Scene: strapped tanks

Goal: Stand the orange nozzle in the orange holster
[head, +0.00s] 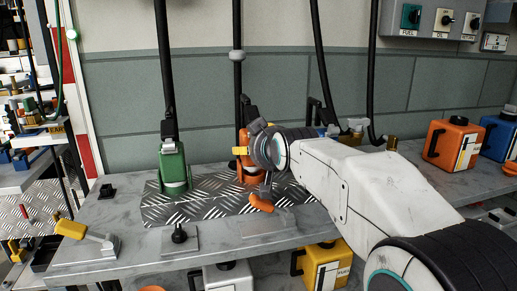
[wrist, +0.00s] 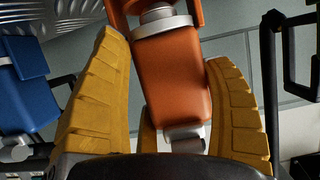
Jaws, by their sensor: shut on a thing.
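The orange nozzle (wrist: 170,80) fills the middle of the wrist view, between the yellow fingers of my gripper (wrist: 165,110). The gripper is shut on its body. A grey collar shows at the nozzle's upper end in that view, and orange holster parts (wrist: 198,12) stand around its spout. I cannot tell how deep the spout sits. In the head view the nozzle (head: 242,137) looks roughly upright above the chequered plate, its hose rising behind, and my gripper (head: 242,151) covers much of it.
A green nozzle (head: 172,165) stands to the left on the chequered plate (head: 215,203). A blue body (wrist: 28,85) is close beside the fingers in the wrist view. Orange (head: 450,145) and blue cans stand at right.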

